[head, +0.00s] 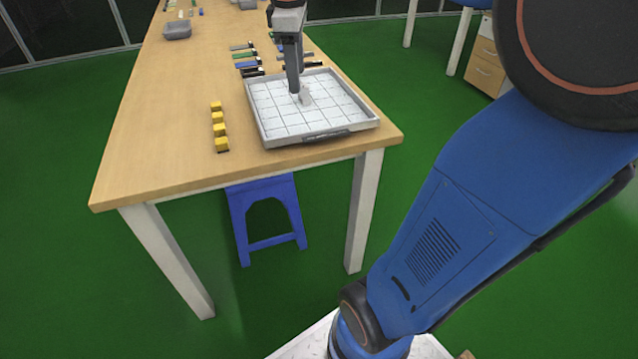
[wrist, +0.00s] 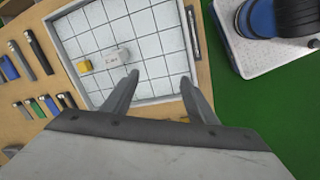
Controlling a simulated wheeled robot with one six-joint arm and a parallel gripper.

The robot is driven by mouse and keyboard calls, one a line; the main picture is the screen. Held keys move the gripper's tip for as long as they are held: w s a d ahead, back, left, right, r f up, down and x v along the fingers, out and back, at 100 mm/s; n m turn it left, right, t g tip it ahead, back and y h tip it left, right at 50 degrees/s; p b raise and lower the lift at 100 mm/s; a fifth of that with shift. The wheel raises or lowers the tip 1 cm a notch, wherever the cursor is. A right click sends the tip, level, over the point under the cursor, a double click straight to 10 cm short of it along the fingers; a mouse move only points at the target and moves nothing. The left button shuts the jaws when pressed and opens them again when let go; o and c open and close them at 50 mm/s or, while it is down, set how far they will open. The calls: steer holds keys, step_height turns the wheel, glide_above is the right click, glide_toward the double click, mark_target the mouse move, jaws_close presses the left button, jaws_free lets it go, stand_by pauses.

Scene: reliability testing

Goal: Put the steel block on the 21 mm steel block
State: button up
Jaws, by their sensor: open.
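A pale grey block with small unreadable marking stands on the white gridded tray; it shows in the head view (head: 307,97) and in the wrist view (wrist: 115,57). I cannot tell whether it is one steel block or two together, nor which is the 21 mm one. My gripper (wrist: 160,77) is open, with nothing between its fingers in the wrist view. The block lies to the left of the fingers there, apart from them. In the head view my gripper (head: 294,88) points down over the tray, close beside the block and partly in front of it.
The tray (head: 352,127) has raised walls. A small yellow block (wrist: 84,65) is on it in the wrist view. Dark and coloured bars (head: 245,65) lie behind. A grey bin (head: 177,30) is farther back.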

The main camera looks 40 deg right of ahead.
steer(key=s+a+f+m+t, duration=0.1)
steer(key=s+a+f+m, duration=0.1)
steer(key=s+f, duration=0.3)
steer(key=s+a+f+m+t, duration=0.1)
steer(key=s+a+f+m, duration=0.2)
steer(key=s, duration=0.5)
steer(key=s+a+f+m+t+y, duration=0.1)
steer(key=s+a+f+m, duration=0.2)
steer(key=s+f+m, duration=0.2)
step_height(320, 180, down, 3)
steer(key=shift+s+t, duration=0.3)
steer(key=shift+s, duration=0.75)
steer(key=shift+o, duration=0.4)
steer(key=shift+r, duration=0.1)
step_height(320, 180, up, 24)
steer(key=n+g, duration=0.5)
steer(key=n, duration=1)
glide_above(302, 85)
step_height(302, 85, down, 17)
steer(key=shift+f, duration=0.2)
